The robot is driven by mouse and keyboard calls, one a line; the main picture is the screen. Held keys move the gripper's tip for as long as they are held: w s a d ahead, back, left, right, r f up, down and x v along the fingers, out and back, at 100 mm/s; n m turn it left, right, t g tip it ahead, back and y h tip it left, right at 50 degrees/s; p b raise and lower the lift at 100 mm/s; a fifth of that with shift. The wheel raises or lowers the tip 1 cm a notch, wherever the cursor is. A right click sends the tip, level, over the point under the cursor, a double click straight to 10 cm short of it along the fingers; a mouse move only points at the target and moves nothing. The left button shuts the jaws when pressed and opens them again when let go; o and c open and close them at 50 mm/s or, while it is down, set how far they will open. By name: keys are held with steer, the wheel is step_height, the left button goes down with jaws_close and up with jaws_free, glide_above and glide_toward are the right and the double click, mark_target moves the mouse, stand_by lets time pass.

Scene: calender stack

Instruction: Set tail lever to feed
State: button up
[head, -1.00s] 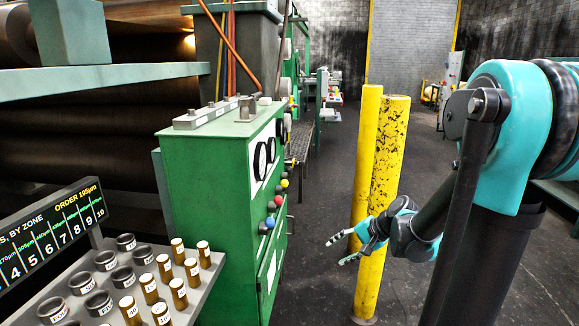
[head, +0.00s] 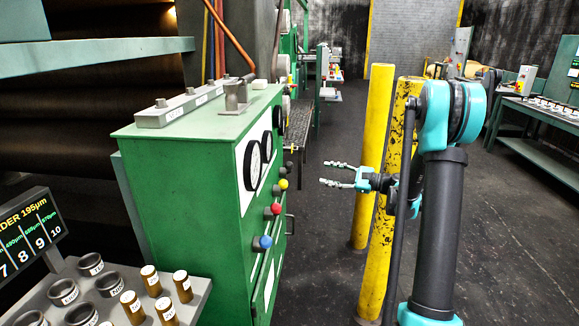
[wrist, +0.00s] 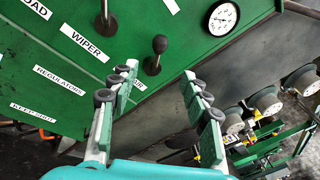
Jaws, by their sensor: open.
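A green cabinet (head: 190,170) has a row of ball-knobbed levers on its right-hand face: black (head: 288,167), yellow (head: 283,184), red (head: 276,209) and blue (head: 265,242). In the wrist view a black-knobbed lever (wrist: 159,45) stands just beyond my open fingers, near the gap between them, apart from them. Another lever's grey shaft (wrist: 106,22) is at the top edge, its knob out of view. Labels there read WIPER and REGULATORS; I cannot read a tail label or a feed position. My gripper (head: 323,173) is open and empty, pointing left toward the cabinet.
Two yellow posts (head: 370,150) stand close beside my arm. A shelf (head: 185,290) with labelled cups and vials is at the lower left. A gauge (wrist: 223,17) is right of the knob in the wrist view. Dark floor (head: 325,240) lies open between cabinet and posts.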

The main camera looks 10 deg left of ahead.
mark_target(290, 166)
steer(key=x, duration=1.5)
steer(key=shift+a, duration=0.35)
jaws_close()
